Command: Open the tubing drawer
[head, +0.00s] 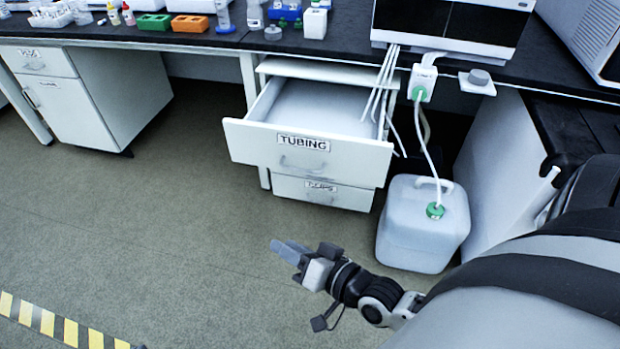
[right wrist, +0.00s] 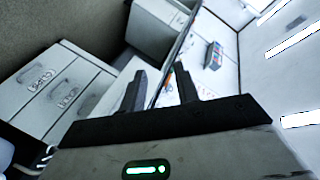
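The tubing drawer (head: 306,152), white with a "TUBING" label, is pulled out from under the bench in the head view. Its inside shows a bare pale floor, with no contents visible. Its grey bar handle (head: 302,166) is on the front face, below the label. My right gripper (head: 286,251) is in front of and below the drawer, apart from the handle. In the right wrist view, the two dark fingers of the right gripper (right wrist: 160,88) stand apart with nothing between them. My left gripper is not in view.
A second labelled drawer (head: 322,193) is shut below. White tubes (head: 380,82) hang by the drawer's right side. A translucent jug (head: 420,235) with a green cap stands on the floor at right. A white cabinet (head: 75,105) is at left. The floor between is clear.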

